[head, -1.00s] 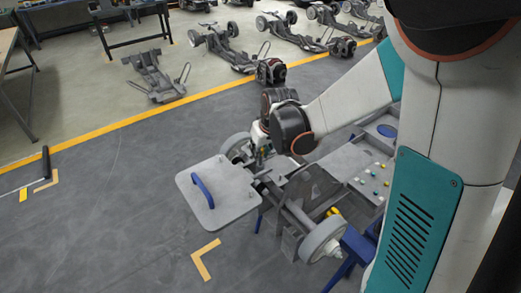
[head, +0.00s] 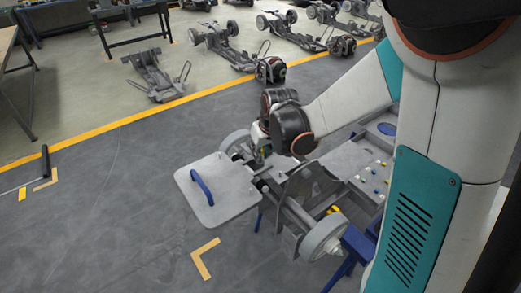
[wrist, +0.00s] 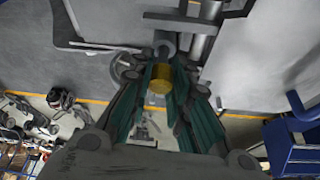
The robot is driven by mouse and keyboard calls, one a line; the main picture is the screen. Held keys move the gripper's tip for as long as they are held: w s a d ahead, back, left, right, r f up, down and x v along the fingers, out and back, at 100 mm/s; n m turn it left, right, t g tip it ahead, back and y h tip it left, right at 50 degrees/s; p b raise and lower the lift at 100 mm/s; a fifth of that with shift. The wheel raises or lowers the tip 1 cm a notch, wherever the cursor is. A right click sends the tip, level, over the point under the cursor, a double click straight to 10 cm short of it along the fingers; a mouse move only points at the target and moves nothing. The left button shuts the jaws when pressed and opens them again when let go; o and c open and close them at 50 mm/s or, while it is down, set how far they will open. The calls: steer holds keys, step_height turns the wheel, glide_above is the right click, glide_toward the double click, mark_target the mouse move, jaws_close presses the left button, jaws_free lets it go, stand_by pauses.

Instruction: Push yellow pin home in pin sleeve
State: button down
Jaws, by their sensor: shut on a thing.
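The yellow pin (wrist: 161,80) shows in the wrist view between the teal fingers of my gripper (wrist: 160,92). The fingers are shut on it. Just beyond the pin, in line with it, is a grey rounded end (wrist: 164,42) that looks like the pin sleeve. I cannot tell how deep the pin sits in it. In the head view my gripper (head: 260,153) is down at the chassis, close to the grey flat plate (head: 232,207). The pin and sleeve are too small and covered to make out there.
The grey plate with a blue handle (head: 202,187) sticks out left of the chassis. A wheel (head: 325,237) and a tray of small coloured parts (head: 378,172) are to the right. Open floor lies to the left; other chassis stand behind the yellow line.

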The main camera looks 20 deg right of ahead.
steer(key=shift+f+b, duration=0.6)
steer(key=shift+f, duration=0.15)
steer(key=c, duration=1.4)
jaws_free()
steer(key=shift+r, duration=0.1)
steer(key=v, duration=1.2)
steer(key=shift+s, duration=0.15)
steer(key=s+f+t+b, duration=0.1)
steer(key=s+f+b, duration=0.1)
steer(key=s, duration=0.4)
steer(key=s+f+m+b, duration=0.1)
steer(key=s+f+b, duration=0.2)
steer(key=s+b, duration=0.2)
steer(key=s+f+t+b, duration=0.1)
steer(key=s+f+b, duration=0.1)
steer(key=s, duration=0.5)
steer(key=shift+a+f+m+t+h+b, duration=0.3)
steer(key=shift+a+m+h+b, duration=0.1)
steer(key=shift+b, duration=0.25)
